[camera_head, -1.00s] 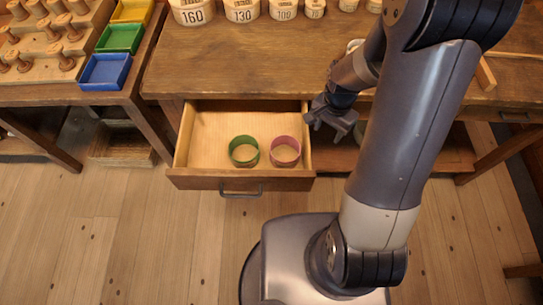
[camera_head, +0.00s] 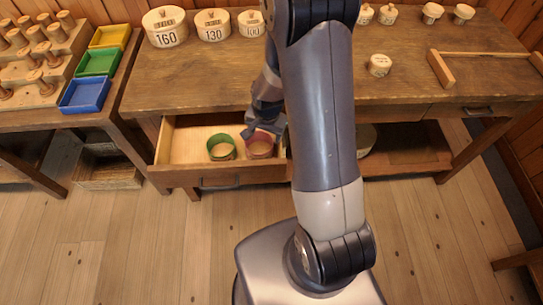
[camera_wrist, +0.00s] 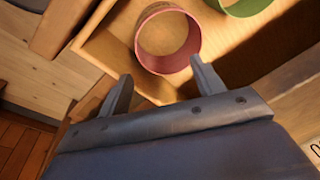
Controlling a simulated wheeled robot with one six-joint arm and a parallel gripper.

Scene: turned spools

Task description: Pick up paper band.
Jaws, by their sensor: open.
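Two paper bands stand in the open drawer (camera_head: 186,143). The pink band (camera_head: 260,150) is a short ring at the drawer's right side, and the green band (camera_head: 221,152) stands just left of it. My gripper (camera_head: 262,128) is above the drawer's right part, close to the pink band, and hides some of it. In the wrist view the pink band (camera_wrist: 168,70) lies just beyond my open fingers (camera_wrist: 160,86), nearer the right fingertip. Nothing is between the fingers. The green band (camera_wrist: 243,5) is partly cut off at the top edge.
The wooden workbench (camera_head: 220,75) is above the drawer, with white numbered pots (camera_head: 165,27) along its back. A small white pot (camera_head: 379,65) stands to the right. Yellow, green and blue trays (camera_head: 86,94) stand on the left table. The drawer's left part is bare.

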